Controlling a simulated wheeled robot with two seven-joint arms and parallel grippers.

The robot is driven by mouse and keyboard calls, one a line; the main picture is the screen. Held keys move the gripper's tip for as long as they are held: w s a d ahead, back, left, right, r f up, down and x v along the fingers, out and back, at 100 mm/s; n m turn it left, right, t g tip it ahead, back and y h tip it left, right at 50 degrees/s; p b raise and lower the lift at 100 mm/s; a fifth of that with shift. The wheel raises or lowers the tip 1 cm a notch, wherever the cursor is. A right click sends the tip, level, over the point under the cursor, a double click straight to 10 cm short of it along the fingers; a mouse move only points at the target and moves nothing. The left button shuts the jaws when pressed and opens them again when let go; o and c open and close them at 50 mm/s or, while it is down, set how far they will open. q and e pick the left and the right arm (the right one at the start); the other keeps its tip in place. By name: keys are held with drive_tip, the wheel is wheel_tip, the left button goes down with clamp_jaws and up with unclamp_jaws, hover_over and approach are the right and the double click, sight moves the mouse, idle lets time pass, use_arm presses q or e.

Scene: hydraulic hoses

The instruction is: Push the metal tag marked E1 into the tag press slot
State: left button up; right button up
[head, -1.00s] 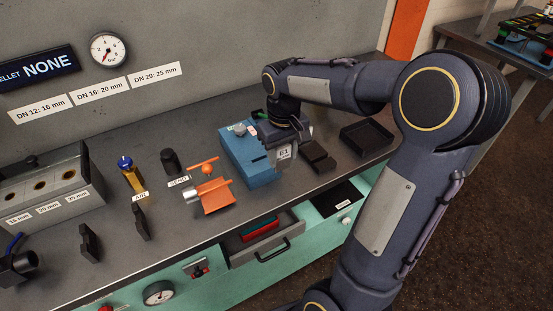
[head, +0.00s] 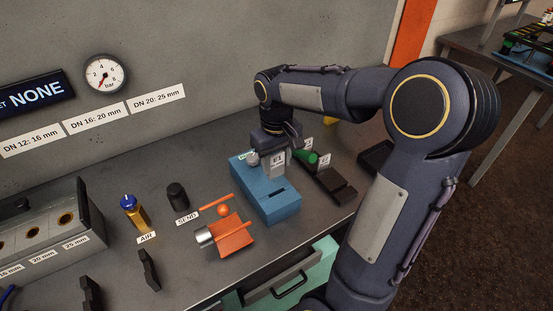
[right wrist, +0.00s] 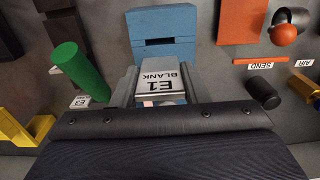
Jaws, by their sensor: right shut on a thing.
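The metal tag marked E1 (head: 277,161) is a pale grey plate held in my right gripper (head: 279,150). In the right wrist view the tag (right wrist: 158,84) shows its E1 BLANK label between the fingers. The blue tag press (head: 262,190) stands on the bench, with a dark slot (head: 279,193) in its top. The tag appears to be above the press, behind the slot in the head view; the exact gap is unclear. In the right wrist view the press (right wrist: 161,22) and its slot (right wrist: 160,41) lie beyond the tag. My left gripper is out of view.
A dark rack (head: 333,186) with other tags (head: 323,160) and a green cylinder (head: 305,156) is right of the press. An orange stand (head: 232,237) is left of it. A black tray (head: 375,157) lies farther right. A drawer (head: 282,286) is open below the bench edge.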

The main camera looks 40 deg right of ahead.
sight(277, 176)
drive_tip(key=shift+f+b, duration=1.85)
drive_tip(key=shift+f, duration=1)
drive_tip(key=shift+f+b, duration=1.25)
drive_tip(key=shift+f, duration=0.7)
drive_tip(key=o, duration=1.1)
drive_tip(key=shift+c, duration=0.2)
drive_tip(key=shift+r, duration=0.1)
wheel_tip(277, 176, up, 8)
drive_tip(key=shift+f, duration=0.15)
